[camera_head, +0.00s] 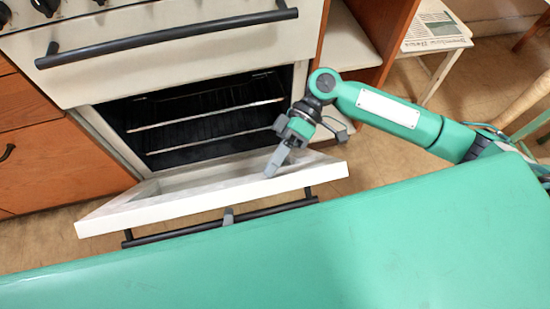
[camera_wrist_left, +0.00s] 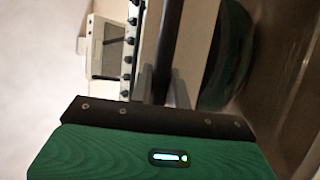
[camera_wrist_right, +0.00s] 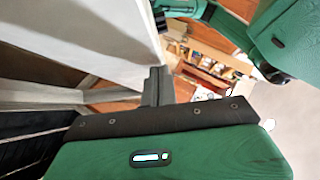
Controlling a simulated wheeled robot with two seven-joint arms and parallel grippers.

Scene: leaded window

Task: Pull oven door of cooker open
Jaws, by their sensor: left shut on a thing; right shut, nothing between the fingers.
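The white cooker (camera_head: 180,60) stands at the upper left in the head view. Its oven door (camera_head: 210,207) is tilted down and open, with the dark cavity (camera_head: 200,115) and wire racks showing. The black door handle (camera_head: 160,238) runs along the door's outer side; it also shows in the left wrist view (camera_wrist_left: 168,50). My left gripper (camera_head: 228,216) is shut on the handle, mostly hidden behind my green body. My right gripper (camera_head: 277,162) is shut and empty, over the door's inner side near its right end. In the right wrist view its fingers (camera_wrist_right: 155,88) are beside the door (camera_wrist_right: 115,30).
A second black handle (camera_head: 170,40) crosses the cooker front above the oven. Wooden drawers (camera_head: 60,165) stand to the left and a wooden cabinet (camera_head: 372,35) to the right. A white stool with a newspaper (camera_head: 435,28) is at the upper right. My green body fills the foreground.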

